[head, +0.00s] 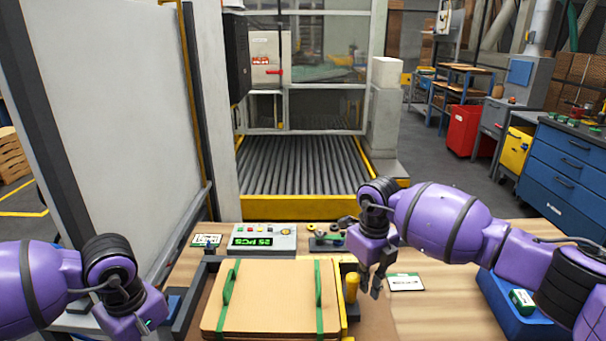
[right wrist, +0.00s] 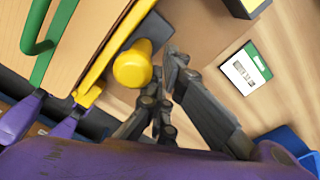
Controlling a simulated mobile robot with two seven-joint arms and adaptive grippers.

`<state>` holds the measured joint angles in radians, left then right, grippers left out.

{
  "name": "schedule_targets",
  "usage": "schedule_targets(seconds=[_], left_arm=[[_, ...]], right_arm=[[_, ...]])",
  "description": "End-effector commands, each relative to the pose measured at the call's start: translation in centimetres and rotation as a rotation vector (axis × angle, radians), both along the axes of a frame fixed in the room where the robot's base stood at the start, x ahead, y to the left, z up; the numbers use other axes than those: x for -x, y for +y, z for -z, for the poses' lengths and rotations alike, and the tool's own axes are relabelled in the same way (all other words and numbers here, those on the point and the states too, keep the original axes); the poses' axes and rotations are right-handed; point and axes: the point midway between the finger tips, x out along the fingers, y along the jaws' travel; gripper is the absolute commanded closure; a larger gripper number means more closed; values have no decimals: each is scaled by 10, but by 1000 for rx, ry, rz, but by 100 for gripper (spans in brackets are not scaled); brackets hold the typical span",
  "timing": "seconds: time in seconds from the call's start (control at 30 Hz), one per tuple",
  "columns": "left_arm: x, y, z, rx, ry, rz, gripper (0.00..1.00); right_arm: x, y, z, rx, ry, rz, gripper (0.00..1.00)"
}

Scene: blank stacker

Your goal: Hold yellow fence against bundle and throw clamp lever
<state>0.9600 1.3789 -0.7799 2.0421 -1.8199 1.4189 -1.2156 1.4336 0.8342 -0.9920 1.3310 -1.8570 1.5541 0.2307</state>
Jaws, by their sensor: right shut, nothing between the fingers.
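The bundle (head: 268,290) is a flat tan stack with green straps. It lies at the bottom middle of the head view, and its corner shows in the right wrist view (right wrist: 75,50). The yellow fence (head: 342,303) runs along its right side, also in the right wrist view (right wrist: 119,38). The clamp lever's yellow knob (head: 352,283) stands just right of the fence, also seen in the right wrist view (right wrist: 132,66). My right gripper (head: 375,287) is shut and empty, right beside the knob.
A counter box (head: 264,239) with a green display stands behind the bundle. A white card (head: 405,282) lies right of my right gripper. A blue bin (head: 510,305) is at the right. A roller conveyor (head: 303,165) lies beyond the table. Bare wood lies around the card.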

Motion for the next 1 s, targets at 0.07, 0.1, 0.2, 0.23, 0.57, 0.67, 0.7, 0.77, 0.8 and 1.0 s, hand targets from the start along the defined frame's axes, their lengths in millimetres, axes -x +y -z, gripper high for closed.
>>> schedule_targets(seconds=[0.07,0.1,0.2,0.23,0.57,0.67,0.7,0.77,0.8,1.0], left_arm=[[0,0,-1,0,-1,0,100],[0,0,-1,0,-1,0,100],[0,0,-1,0,-1,0,100],[0,0,-1,0,-1,0,100],[0,0,-2,0,-2,0,100],[0,0,-2,0,-2,0,100],[-1,0,-3,0,-2,0,100],[0,0,-2,0,-2,0,100],[0,0,-2,0,-2,0,100],[0,0,-2,0,-2,0,100]], right_arm=[[-1,8,-1,-6,-4,-4,100],[-1,9,-2,-6,-4,-4,100],[-1,14,-2,-6,-4,-4,100],[-1,16,-2,-6,-4,-4,100],[-1,33,-2,-7,-5,-4,100],[-1,38,-2,-7,-5,-5,100],[-1,40,-2,-7,-5,-5,100],[-1,43,-2,-7,-4,-5,100],[-1,45,-2,-7,-4,-4,100],[-1,51,-2,-6,-5,-3,100]])
